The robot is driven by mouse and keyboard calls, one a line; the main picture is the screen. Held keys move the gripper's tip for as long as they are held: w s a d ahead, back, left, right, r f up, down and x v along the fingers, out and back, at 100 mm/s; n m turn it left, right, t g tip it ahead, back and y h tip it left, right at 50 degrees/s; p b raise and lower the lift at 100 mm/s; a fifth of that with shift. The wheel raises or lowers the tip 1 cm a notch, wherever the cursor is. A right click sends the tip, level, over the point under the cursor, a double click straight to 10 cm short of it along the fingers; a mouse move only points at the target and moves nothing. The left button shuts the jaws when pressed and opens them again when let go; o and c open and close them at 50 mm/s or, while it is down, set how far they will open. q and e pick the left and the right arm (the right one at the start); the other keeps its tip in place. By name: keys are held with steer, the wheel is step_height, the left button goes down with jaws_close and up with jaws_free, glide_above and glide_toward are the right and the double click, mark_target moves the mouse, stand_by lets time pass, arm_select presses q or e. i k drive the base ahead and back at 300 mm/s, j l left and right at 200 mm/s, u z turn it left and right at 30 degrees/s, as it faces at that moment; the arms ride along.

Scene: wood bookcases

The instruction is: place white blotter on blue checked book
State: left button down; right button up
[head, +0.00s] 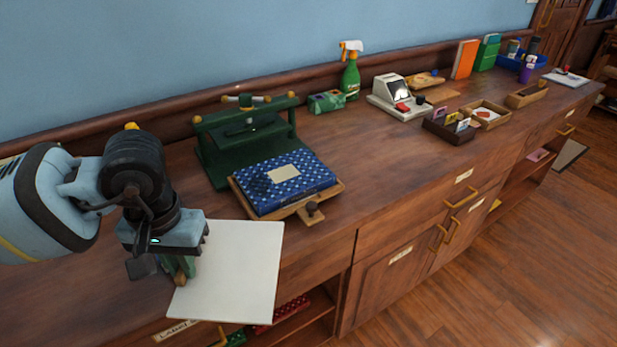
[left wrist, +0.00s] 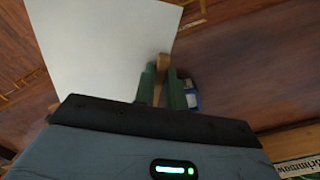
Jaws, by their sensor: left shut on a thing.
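The white blotter (head: 232,268) is a flat pale sheet beside my left gripper, over the counter's front edge. My left gripper (head: 180,272) is shut on it at a small wooden piece by its left edge. In the left wrist view the blotter (left wrist: 100,45) fills the upper left, and the wooden piece sits between the green fingers of my left gripper (left wrist: 161,88). The blue checked book (head: 310,172), with a cream label, lies on the wooden board of a green press, behind and right of the blotter, apart from it. My right gripper is out of view.
The green press (head: 240,150) stands behind the book, and a wooden knob (head: 312,208) sticks out in front. A green spray bottle (head: 350,75), a white machine (head: 400,98) and small trays (head: 487,114) stand further right. The counter right of the book is clear (head: 375,155).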

mark_target(284, 174)
steer(key=j+z, duration=0.25)
steer(key=z, duration=0.2)
steer(key=k+j+z, duration=0.1)
steer(key=j+z, duration=0.15)
steer(key=z, duration=0.2)
steer(key=i+z, duration=0.2)
steer(key=i, duration=0.3)
